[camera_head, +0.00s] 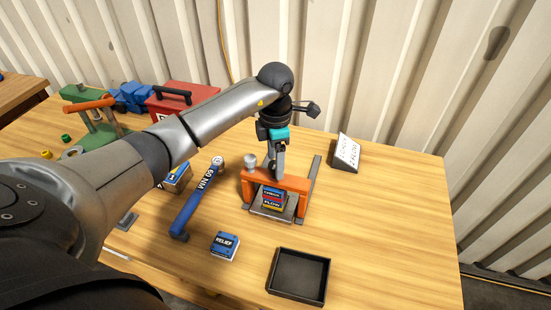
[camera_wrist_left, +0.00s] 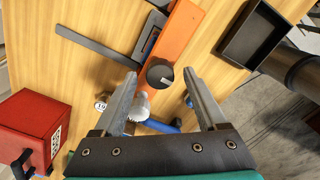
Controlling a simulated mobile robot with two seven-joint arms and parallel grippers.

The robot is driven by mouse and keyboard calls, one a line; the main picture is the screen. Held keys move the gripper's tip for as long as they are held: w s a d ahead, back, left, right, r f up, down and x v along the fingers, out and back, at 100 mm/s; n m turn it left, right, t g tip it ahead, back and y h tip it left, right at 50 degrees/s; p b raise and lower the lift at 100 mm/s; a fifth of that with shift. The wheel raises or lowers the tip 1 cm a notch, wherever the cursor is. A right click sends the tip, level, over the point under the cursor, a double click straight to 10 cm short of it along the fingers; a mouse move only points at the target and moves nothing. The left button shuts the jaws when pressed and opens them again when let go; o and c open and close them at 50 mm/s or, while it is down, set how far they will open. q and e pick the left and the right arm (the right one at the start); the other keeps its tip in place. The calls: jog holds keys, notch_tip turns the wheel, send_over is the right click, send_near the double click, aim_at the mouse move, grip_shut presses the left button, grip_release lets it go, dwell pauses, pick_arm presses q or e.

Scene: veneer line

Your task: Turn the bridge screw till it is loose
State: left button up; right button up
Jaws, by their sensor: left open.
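The orange bridge (camera_head: 295,183) stands over labelled blocks (camera_head: 273,198), marked FLOW on the front one. In the left wrist view, a dark round knob (camera_wrist_left: 160,73) sits on the orange bridge (camera_wrist_left: 183,27), between my open fingers; it seems to be the screw head. My left gripper (camera_head: 279,177) reaches down over the bridge middle and hides the knob in the head view. The left wrist view shows the left gripper (camera_wrist_left: 159,75) open, with no clear contact. A grey knurled knob (camera_head: 250,161) is at the bridge's left end. My right gripper is not in view.
A blue torque wrench (camera_head: 200,197) lies left of the bridge. A RELIEF block (camera_head: 225,246) and an empty black tray (camera_head: 300,253) are in front. A red box (camera_head: 195,97) stands behind left, a sloped sign (camera_head: 346,155) behind right. The table's right side is clear.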

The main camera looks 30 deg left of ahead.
pick_arm(q)
jog(key=shift+f, duration=0.15)
grip_shut()
dwell(0.6)
